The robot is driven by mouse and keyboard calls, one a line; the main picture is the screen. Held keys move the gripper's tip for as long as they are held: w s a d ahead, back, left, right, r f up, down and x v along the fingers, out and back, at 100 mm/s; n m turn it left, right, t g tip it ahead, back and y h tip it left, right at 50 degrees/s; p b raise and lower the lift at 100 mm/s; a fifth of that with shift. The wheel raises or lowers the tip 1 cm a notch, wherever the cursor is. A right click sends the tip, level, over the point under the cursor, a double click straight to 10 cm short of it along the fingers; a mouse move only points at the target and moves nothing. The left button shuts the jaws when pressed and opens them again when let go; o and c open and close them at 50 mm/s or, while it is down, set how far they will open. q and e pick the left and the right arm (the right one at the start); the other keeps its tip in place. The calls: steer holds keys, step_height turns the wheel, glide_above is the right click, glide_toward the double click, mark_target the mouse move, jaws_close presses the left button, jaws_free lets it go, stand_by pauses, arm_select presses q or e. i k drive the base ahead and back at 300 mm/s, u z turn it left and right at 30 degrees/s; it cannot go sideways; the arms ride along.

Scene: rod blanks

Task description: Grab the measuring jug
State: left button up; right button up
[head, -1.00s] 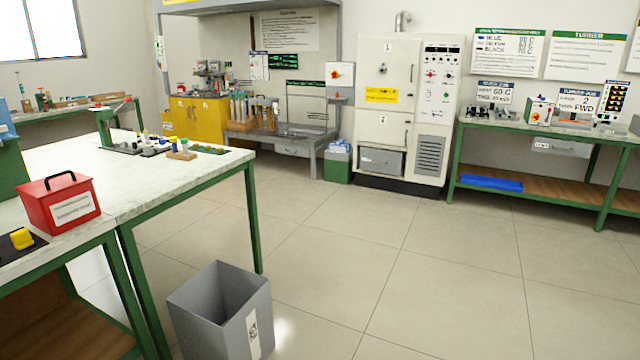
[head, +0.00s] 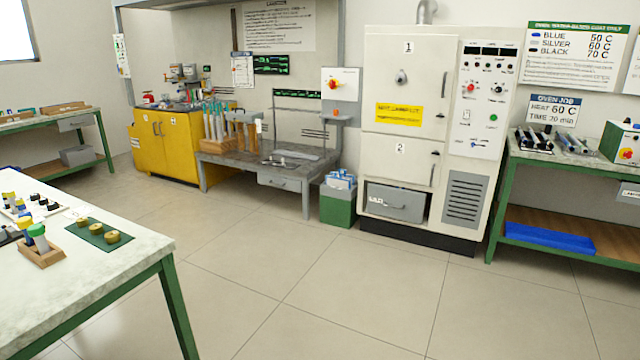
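I cannot make out a measuring jug in the head view. Small items stand on the yellow cabinet (head: 163,148) at the back left, too small to tell apart. Neither of my grippers is in view.
A green-legged table (head: 105,265) fills the lower left, holding a wooden block (head: 42,253) and a green mat (head: 88,229). A grey bench (head: 290,172), a green bin (head: 337,205), a tall oven cabinet (head: 405,100) and a green bench (head: 562,168) line the back. The floor (head: 330,290) between is clear.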

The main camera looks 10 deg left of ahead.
mark_target(165, 98)
steer(key=i, duration=3.55)
steer(key=u, duration=2.25)
steer(key=i, duration=8.55)
steer(key=z, duration=2.9)
steer(key=i, duration=0.3)
steer(key=z, duration=0.15)
